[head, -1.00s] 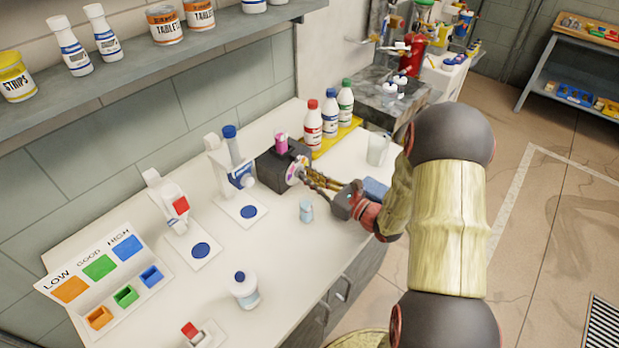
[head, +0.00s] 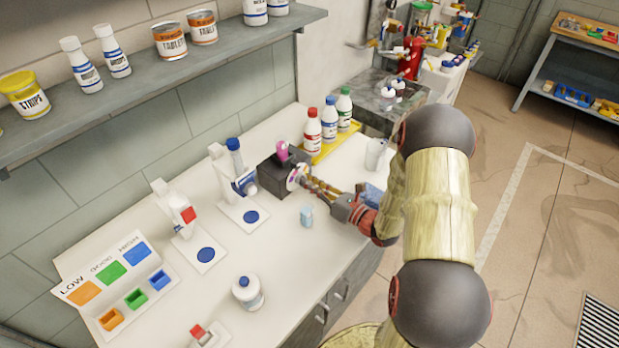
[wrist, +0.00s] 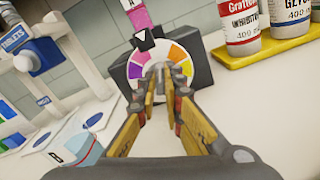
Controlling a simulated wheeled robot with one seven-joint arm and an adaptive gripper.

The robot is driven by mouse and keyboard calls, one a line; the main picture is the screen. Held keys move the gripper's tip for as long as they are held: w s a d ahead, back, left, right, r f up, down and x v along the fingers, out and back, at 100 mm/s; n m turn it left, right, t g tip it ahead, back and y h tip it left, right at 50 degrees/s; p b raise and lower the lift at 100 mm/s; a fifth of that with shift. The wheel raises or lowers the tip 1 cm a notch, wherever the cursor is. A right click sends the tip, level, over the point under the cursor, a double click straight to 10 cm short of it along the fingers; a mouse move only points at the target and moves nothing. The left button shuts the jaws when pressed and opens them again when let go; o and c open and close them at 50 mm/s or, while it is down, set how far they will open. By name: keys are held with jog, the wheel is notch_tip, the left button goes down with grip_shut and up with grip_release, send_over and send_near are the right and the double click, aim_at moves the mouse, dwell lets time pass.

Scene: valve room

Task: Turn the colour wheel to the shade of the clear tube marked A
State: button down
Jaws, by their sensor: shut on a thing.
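The colour wheel (wrist: 143,58) is a disc of coloured sectors on the front of a black box (wrist: 200,68). Purple and magenta show at its left, orange and yellow at its right; its lower middle is hidden by my fingers. A black pointer sits at its top edge. The tube marked A (wrist: 138,17) stands above the box with a pink content; it also shows in the head view (head: 282,150). My gripper (wrist: 160,72) is shut at the wheel's middle, and the part gripped is hidden. In the head view the wheel (head: 295,177) is partly covered by the fingers.
A pale blue vial (head: 306,217) stands just in front of the box. Bottles on a yellow tray (head: 340,142) stand behind and to the right, with a clear beaker (head: 375,153) nearby. Two white stands and a LOW/GOOD/HIGH card (head: 112,268) are at left.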

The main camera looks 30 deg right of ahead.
jog(key=shift+m+p, duration=1.6)
jog(key=shift+m, duration=0.1)
jog(key=shift+d, duration=0.1)
jog(key=c, duration=1.9)
grip_release()
jog(key=v, duration=1.2)
jog(key=shift+f, duration=0.15)
